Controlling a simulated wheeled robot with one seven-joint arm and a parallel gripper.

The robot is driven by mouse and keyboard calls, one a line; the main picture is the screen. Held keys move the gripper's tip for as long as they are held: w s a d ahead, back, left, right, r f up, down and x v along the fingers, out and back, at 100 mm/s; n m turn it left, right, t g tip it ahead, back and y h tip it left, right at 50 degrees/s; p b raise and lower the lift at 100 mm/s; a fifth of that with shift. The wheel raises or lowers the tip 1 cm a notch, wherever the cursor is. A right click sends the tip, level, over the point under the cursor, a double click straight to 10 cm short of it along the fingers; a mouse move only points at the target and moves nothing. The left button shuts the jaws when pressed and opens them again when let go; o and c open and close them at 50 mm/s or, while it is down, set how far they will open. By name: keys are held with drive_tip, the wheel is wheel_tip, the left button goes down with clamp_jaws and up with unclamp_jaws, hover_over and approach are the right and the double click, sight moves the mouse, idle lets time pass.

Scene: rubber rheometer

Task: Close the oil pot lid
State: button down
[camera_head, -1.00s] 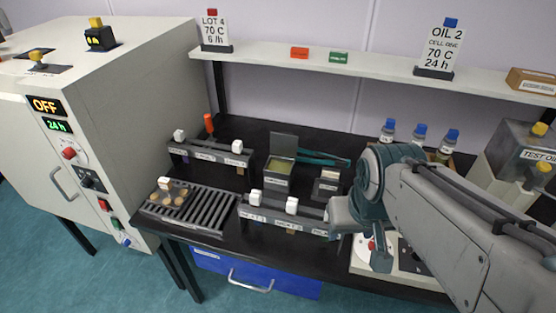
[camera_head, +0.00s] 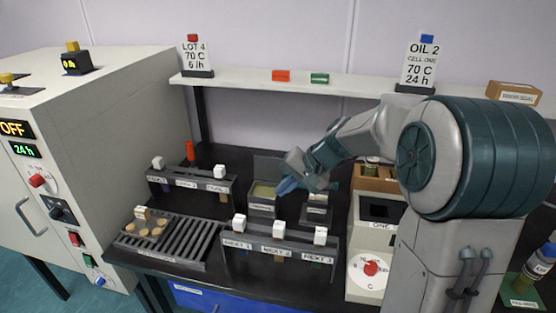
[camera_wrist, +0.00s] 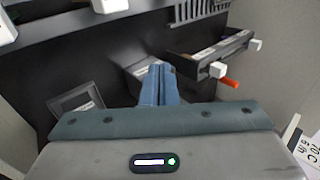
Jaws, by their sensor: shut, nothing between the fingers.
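A small grey open box (camera_head: 262,209) with a yellowish-green inside stands mid-table in the head view; I take it for the oil pot, though its label is too small to read. Its flat lid (camera_head: 267,167) stands upright at the back edge. My gripper (camera_head: 284,187) has its blue fingers together and empty. They are just at the right of the pot and lid, overlapping the pot's right side in the picture; contact cannot be told. In the wrist view the closed fingers (camera_wrist: 159,82) point at a grey box (camera_wrist: 133,68) and hide part of it.
A second small box (camera_head: 316,207) stands right of the pot. A rack (camera_head: 285,244) with white cubes stands in front, another (camera_head: 190,182) behind left with an orange post. A slatted tray (camera_head: 185,247) lies front left. A shelf (camera_head: 300,84) runs behind.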

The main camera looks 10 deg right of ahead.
sight(270, 165)
drive_tip(key=w+d+f+m+t+y+b, duration=0.35)
drive_tip(key=w+d, duration=0.25)
drive_tip(key=w, duration=0.5)
drive_tip(key=w+d+f+m+t+y+b, duration=0.2)
drive_tip(key=w+d+f+m+t, duration=0.25)
drive_tip(key=w, duration=0.55)
drive_tip(key=w+a+p, duration=0.2)
drive_tip(key=w+a, duration=0.1)
drive_tip(key=a, duration=0.5)
drive_tip(key=shift+a+r+n+g, duration=0.3)
drive_tip(key=shift+r, duration=0.15)
drive_tip(key=shift+s+d+f+b, duration=0.1)
drive_tip(key=shift+d+b, duration=0.05)
drive_tip(key=shift+b, duration=0.5)
